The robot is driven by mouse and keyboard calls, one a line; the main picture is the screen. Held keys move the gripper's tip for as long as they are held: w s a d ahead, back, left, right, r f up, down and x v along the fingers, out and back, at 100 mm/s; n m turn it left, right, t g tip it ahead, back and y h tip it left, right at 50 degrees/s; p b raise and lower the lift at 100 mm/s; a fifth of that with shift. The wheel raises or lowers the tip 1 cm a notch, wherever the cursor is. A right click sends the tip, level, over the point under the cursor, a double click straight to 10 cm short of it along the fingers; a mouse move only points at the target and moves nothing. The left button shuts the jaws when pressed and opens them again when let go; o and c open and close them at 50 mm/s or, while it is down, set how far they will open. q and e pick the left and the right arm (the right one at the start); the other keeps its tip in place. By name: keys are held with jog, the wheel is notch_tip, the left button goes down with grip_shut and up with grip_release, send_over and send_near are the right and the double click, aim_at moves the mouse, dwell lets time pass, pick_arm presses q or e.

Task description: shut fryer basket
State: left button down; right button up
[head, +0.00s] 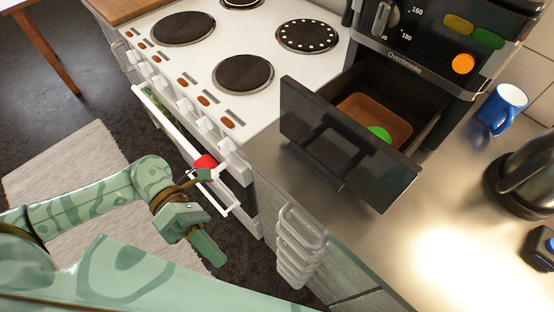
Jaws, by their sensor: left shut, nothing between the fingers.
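The black air fryer (436,43) stands at the back right on the metal worktop. Its fryer basket (348,141) is pulled out towards me, with a dark front panel and a handle (325,152). Inside the basket lies a brown tray (373,115) with a green piece (379,133) in it. My left gripper (207,250) is low in front of the cooker, left of the basket and apart from it. It is shut and empty. My right gripper is not in view.
The white cooker (262,43) with several dark hotplates is left of the worktop; its oven door (205,185) stands slightly open. A blue mug (503,108) and a black kettle (527,177) are at the right.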

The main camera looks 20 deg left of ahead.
pick_arm(q)
jog(key=w+a+r+n+t+h, duration=0.45)
jog(key=w+r+n+t, duration=0.25)
jog(key=w+n+t, duration=0.4)
jog(key=w+d+r+t+b, duration=0.1)
jog(key=w+d, duration=0.4)
jog(key=d, duration=0.6)
jog(key=shift+r, duration=0.45)
jog(key=shift+w+d, duration=0.15)
